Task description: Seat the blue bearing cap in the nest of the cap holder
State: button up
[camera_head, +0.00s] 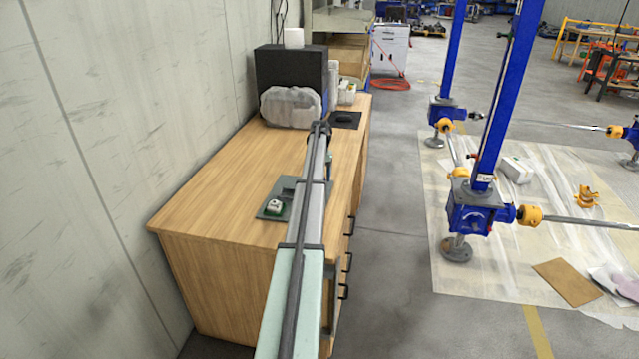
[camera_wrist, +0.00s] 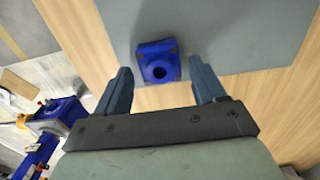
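The blue bearing cap (camera_wrist: 158,62), a squarish blue block with a round dark opening, shows in the wrist view near the edge of a flat grey surface. My gripper (camera_wrist: 160,68) is open, with one finger on each side of the cap and visible gaps between fingers and cap. I cannot tell its height above the cap. In the head view my arm hides the cap and most of the gripper. A small grey-green plate (camera_head: 263,214) with a pale block (camera_head: 274,206) lies on the bench left of my arm. I cannot make out the holder's nest.
The wooden bench (camera_head: 220,175) stands along a pale wall. A black box (camera_head: 290,72) and a clear plastic-like bundle (camera_head: 291,108) are at its far end. A blue screw jack (camera_head: 474,213) stands on the floor to the right. The bench's left side is mostly clear.

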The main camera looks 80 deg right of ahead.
jog(key=c, duration=1.2)
jog(key=shift+r, duration=0.8)
notch_tip(320, 180, up, 8)
jog(key=w+a+n, duration=0.1)
jog(key=w+a, duration=0.4)
jog(key=w, duration=0.4)
jog(key=w+a+m, duration=0.1)
jog(key=w+a, duration=0.1)
jog(key=a, duration=0.4)
jog(key=shift+s+d+f, duration=0.15)
jog(key=shift+f, duration=2.2)
jog(key=shift+s+d+f, duration=0.1)
jog(key=shift+d+f, duration=0.05)
jog(key=shift+f, duration=2.15)
